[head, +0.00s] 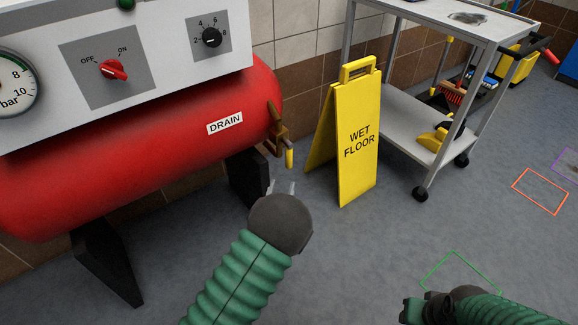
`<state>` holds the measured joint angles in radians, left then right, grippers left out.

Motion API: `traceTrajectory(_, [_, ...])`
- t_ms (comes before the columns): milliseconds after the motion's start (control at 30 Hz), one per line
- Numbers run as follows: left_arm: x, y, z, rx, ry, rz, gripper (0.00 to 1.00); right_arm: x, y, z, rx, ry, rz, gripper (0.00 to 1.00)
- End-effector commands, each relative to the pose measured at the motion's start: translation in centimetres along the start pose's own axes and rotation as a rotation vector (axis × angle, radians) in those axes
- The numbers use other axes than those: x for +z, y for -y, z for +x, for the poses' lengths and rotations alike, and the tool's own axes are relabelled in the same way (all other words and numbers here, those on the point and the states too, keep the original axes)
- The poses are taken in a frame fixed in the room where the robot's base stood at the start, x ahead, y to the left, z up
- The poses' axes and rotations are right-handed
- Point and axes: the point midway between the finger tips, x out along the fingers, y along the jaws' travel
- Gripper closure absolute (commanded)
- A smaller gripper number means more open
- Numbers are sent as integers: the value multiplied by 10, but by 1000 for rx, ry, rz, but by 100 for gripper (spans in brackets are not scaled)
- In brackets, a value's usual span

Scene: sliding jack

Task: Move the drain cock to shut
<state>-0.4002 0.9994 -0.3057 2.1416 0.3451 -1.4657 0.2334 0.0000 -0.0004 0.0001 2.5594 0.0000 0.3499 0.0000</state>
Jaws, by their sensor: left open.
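The drain cock (275,129) is a small brass-brown fitting at the right end of the red tank, beside the white DRAIN label (225,123). Its short yellow-tipped handle (289,158) hangs downward. My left gripper (283,187) is just below the handle, with pale fingers pointing up towards it. It is open, and a small gap seems to separate it from the handle. The dark wrist hides part of the gripper. My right gripper (412,311) is at the bottom edge, far from the cock, and its fingers do not show clearly.
The red tank (120,175) fills the left, under a panel with a red OFF/ON switch (113,70). A yellow wet floor sign (358,140) stands close right of the cock. A grey trolley (415,125) is behind it.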

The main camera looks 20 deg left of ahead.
Motion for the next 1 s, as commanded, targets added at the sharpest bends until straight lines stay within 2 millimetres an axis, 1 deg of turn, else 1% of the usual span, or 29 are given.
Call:
traceTrajectory(33, [5, 0, 14, 0, -5, -3, 57, 3, 0, 12, 0, 0, 0, 64])
traceTrajectory(300, [7, 0, 85, 1, -3, 0, 57, 11, 0, 45, 0, 1, 0, 64])
traceTrajectory(400, [6, 0, 107, -1, -1, 0, 57, 14, 0, 55, 0, 1, 0, 64])
traceTrajectory(500, [5, 0, 122, 0, 1, 0, 57, 15, 0, 61, 0, 1, 0, 64])
traceTrajectory(633, [2, 0, 133, 1, 1, 0, 57, 16, 0, 64, 0, 1, 0, 64])
traceTrajectory(867, [1, 0, 134, 0, 3, 1, 57, 15, 0, 63, 0, 1, 0, 64])
traceTrajectory(900, [1, 0, 134, 0, 3, 1, 60, 15, 0, 63, 0, 1, 0, 64])
traceTrajectory(1000, [1, 0, 134, 0, 3, 0, 73, 15, 0, 63, 0, 1, 0, 64])
